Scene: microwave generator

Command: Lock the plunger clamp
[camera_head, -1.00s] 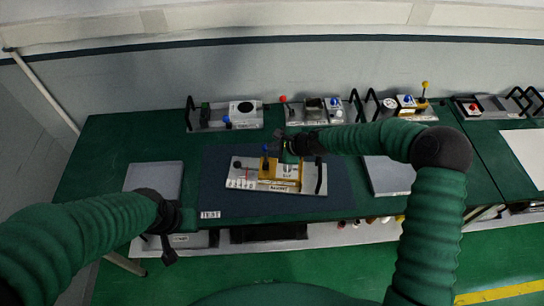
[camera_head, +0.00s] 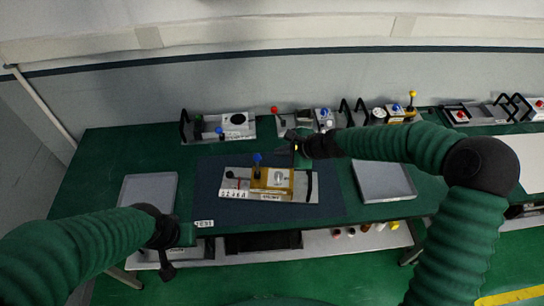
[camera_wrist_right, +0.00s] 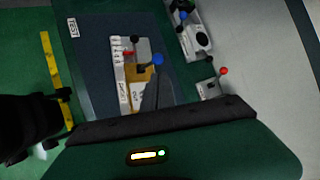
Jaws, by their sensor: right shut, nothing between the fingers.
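The plunger clamp unit (camera_head: 271,180) is a yellow block with a blue-knobbed lever (camera_head: 257,160) on a light base plate, lying on the dark mat. The lever stands upright at the block's left part in the head view. The unit also shows in the right wrist view (camera_wrist_right: 140,75), with its blue knob (camera_wrist_right: 157,59) and a red part beside it. My right gripper (camera_head: 294,143) is shut and empty, above and just behind the unit's right part, apart from the blue knob. My left gripper (camera_head: 167,268) hangs at the table's front left edge; its fingers are too small to read.
Grey trays lie left (camera_head: 150,189) and right (camera_head: 384,181) of the dark mat (camera_head: 215,205). Several other panels with coloured knobs stand along the back of the green table, including one with a round black dial (camera_head: 239,119). The mat's front part is clear.

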